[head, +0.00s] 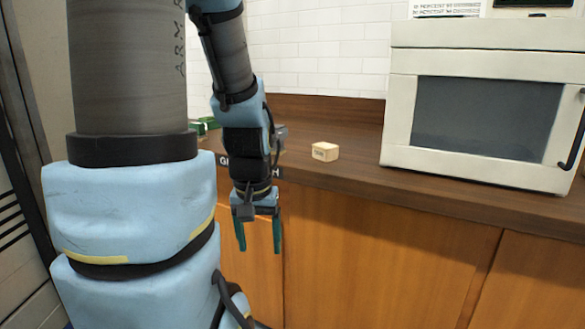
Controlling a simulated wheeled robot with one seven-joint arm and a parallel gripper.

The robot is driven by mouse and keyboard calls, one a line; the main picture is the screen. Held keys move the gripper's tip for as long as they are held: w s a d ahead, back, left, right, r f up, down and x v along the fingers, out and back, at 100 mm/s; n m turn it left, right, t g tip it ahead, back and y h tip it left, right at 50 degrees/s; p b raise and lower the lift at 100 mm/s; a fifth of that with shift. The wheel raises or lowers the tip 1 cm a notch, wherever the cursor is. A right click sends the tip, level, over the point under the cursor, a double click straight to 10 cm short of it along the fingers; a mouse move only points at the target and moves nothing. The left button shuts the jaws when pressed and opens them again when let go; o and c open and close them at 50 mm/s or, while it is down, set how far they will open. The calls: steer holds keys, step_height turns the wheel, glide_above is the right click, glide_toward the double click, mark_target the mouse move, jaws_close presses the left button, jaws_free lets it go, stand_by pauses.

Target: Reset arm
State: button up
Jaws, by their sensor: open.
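My gripper (259,236) hangs pointing down in front of the orange-brown cabinet doors, below the counter's front edge. Its two green fingers are apart, and nothing shows between them. My arm, with blue covers and grey links, comes down from the top of the head view. My arm's large near links hide much of the left side.
A dark wooden counter (345,178) runs along the wall. On it sit a small cream block (325,151), green items (205,125) partly behind my arm, and a white microwave (487,108) at right. The cabinet doors (390,257) stand below.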

step_height(320, 180, up, 11)
steer(key=p, duration=1)
